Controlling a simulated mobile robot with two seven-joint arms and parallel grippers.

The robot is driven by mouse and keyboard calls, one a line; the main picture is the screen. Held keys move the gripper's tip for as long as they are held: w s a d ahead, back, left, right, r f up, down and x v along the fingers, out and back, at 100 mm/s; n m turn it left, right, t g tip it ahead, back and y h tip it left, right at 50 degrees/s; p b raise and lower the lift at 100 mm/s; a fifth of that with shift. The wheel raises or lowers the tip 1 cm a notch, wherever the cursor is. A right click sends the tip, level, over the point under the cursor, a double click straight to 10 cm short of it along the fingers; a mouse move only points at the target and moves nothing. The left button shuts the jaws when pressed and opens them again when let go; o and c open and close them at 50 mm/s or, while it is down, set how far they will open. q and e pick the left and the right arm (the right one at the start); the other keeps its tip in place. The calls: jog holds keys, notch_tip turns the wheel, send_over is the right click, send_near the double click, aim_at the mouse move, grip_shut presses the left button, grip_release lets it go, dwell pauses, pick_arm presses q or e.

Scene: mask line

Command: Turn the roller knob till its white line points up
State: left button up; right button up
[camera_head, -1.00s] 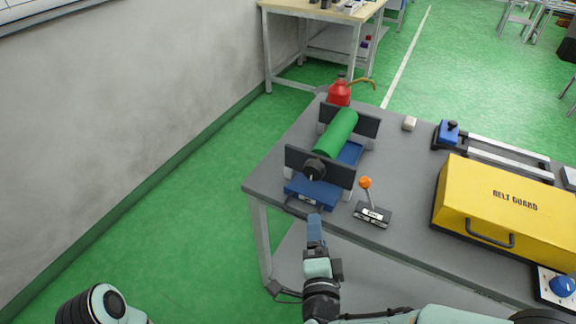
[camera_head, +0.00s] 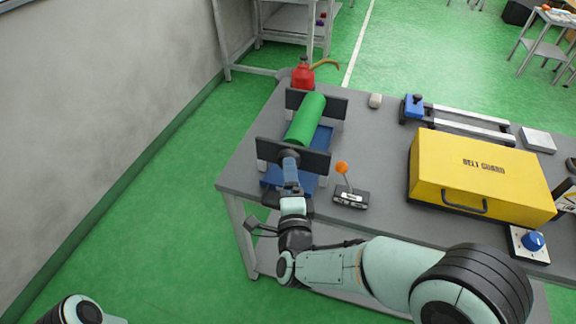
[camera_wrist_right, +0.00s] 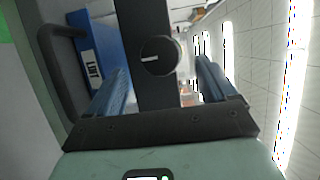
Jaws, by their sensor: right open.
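The black roller knob (camera_wrist_right: 160,55) sits on the dark end plate (camera_wrist_right: 153,96) of the roller unit. In the right wrist view its white line runs from near the middle toward the left, the side where the blue base (camera_wrist_right: 104,52) lies. In the head view the green roller (camera_head: 306,119) lies behind the near plate, above the blue base (camera_head: 324,140). My right gripper (camera_head: 290,166) is at the knob and mostly covers it there. Its blue fingers are open, one on each side of the knob in the wrist view, with gaps. My left gripper is out of view.
An orange-tipped lever (camera_head: 342,169) stands just right of the unit. A yellow belt guard (camera_head: 474,176) and a blue dial (camera_head: 533,240) are farther right. A red can (camera_head: 302,74) stands behind the roller. Bare grey table (camera_head: 377,151) lies between lever and guard.

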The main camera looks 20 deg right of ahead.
jog(key=shift+x, duration=2.15)
